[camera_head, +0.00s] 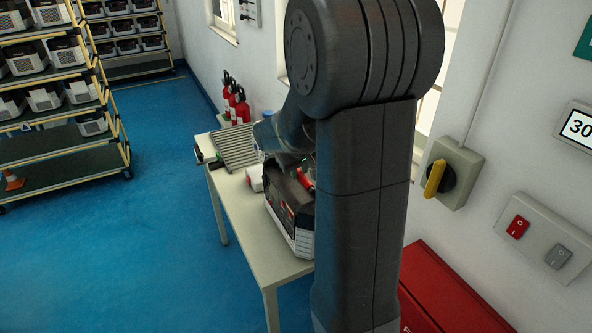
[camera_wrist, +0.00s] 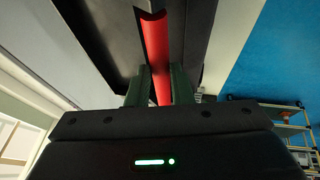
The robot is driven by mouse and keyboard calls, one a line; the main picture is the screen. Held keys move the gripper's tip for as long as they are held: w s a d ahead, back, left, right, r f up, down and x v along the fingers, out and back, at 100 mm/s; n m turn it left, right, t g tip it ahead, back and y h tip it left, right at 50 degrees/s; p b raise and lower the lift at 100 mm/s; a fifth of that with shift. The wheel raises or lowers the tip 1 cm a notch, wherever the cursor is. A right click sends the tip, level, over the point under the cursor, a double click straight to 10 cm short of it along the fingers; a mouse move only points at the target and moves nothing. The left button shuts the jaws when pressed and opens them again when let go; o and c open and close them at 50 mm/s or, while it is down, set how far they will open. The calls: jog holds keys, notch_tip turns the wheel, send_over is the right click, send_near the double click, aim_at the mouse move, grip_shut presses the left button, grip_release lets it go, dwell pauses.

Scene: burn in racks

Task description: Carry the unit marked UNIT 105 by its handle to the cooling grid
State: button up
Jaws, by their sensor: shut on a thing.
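A black and white unit (camera_head: 284,208) with a red handle (camera_head: 305,180) is at the table, partly hidden behind my arm. Its label is too small to read, so I cannot tell whether it is UNIT 105. My gripper (camera_head: 291,160) is above it, shut on the red handle, which shows between the two fingers in the wrist view (camera_wrist: 157,60). I cannot tell whether the unit touches the table. The cooling grid (camera_head: 236,146), a grey slatted rack, lies on the far end of the table, beyond the unit, with nothing on its visible part.
The pale table (camera_head: 239,214) stands along the wall. Several red fire extinguishers (camera_head: 236,103) are behind the grid. A red box (camera_head: 450,295) is at the lower right. Shelves of units (camera_head: 55,95) and an orange cone (camera_head: 12,180) are at left. The blue floor between is clear.

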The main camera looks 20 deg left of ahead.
jog(key=shift+w+d+r+p, duration=0.7)
jog(key=shift+w+d+p, duration=0.05)
jog(key=shift+w+d, duration=0.1)
jog(key=shift+w+d+r+p, duration=0.1)
jog(key=shift+w+d+p, duration=0.25)
jog(key=shift+w+d, duration=0.45)
jog(key=o, duration=1.9)
jog(key=shift+a, duration=0.2)
jog(key=shift+r, duration=0.1)
jog(key=p+v, duration=0.2)
jog(key=v, duration=0.3)
jog(key=shift+p, duration=0.3)
